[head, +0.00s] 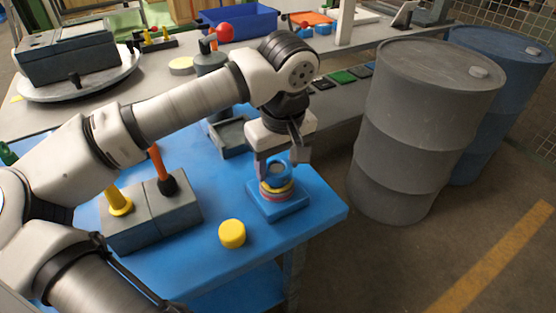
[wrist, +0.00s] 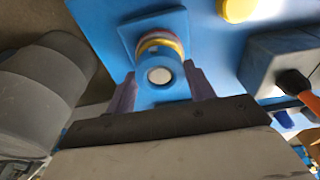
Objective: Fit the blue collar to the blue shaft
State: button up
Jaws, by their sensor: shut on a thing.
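The blue collar (head: 277,169) is between my gripper's (head: 280,157) fingers, which are shut on its sides. It is directly above a yellow ring (head: 277,188) and a red ring stacked on a square blue base (head: 278,207). In the wrist view the collar (wrist: 159,62) is between the fingers of my gripper (wrist: 160,90), with a pale round centre (wrist: 160,75) at its end. I cannot tell whether that centre is a shaft end. No separate blue shaft can be made out. I cannot tell whether the collar rests on the rings.
A yellow disc (head: 232,234) lies on the blue table (head: 185,250). A grey block (head: 150,222) at left carries upright yellow (head: 114,193) and orange (head: 156,162) shafts. A grey tray (head: 231,150) is behind. Grey (head: 425,125) and blue (head: 512,75) barrels stand right of the table.

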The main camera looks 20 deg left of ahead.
aim_at(283, 173)
jog(key=shift+f+b, duration=0.75)
jog(key=shift+f, duration=0.1)
jog(key=o, duration=1.4)
jog(key=shift+c, duration=0.2)
jog(key=shift+r, duration=0.1)
notch_tip(283, 173, up, 14)
jog(key=s+d, duration=0.1)
jog(key=shift+d, duration=0.2)
jog(key=shift+f, duration=0.2)
